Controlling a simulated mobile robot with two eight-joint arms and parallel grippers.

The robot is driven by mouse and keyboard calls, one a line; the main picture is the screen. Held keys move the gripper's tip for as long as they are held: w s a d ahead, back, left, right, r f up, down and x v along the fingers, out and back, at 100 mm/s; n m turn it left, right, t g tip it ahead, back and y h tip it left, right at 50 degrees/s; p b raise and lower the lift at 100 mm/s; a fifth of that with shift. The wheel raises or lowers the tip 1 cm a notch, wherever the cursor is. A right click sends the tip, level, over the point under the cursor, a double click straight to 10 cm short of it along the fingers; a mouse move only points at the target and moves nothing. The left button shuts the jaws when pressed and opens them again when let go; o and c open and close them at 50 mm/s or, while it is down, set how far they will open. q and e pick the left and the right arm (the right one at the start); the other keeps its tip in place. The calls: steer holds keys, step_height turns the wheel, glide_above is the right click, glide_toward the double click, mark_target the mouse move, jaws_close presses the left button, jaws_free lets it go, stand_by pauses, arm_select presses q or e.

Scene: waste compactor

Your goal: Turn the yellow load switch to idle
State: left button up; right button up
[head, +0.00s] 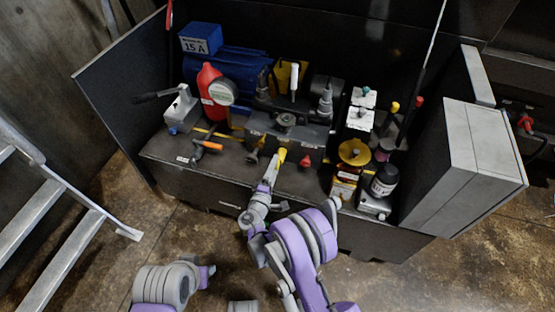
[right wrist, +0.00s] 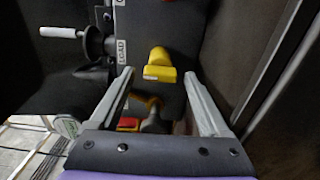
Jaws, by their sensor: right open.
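The yellow load switch (right wrist: 158,66) is a short rounded knob on a dark panel, with a white mark on its near end. A white LOAD label (right wrist: 122,50) is to its left. In the head view the yellow switch (head: 281,155) shows just past my right gripper (head: 273,168). In the right wrist view my right gripper (right wrist: 158,78) is open, with one finger on each side of the switch in the picture. I see no clear contact. Part of my left arm shows at the lower left of the head view; its gripper does not.
A silver handle (right wrist: 62,33) sticks out left of the switch in the wrist view. A red knob (head: 305,161) is right of the switch. An orange-handled valve (head: 208,146) is to the left, a yellow funnel (head: 354,152) to the right. The floor in front is clear.

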steer(key=v, duration=0.6)
steer(key=shift+s+p, duration=0.15)
steer(key=shift+p, duration=0.2)
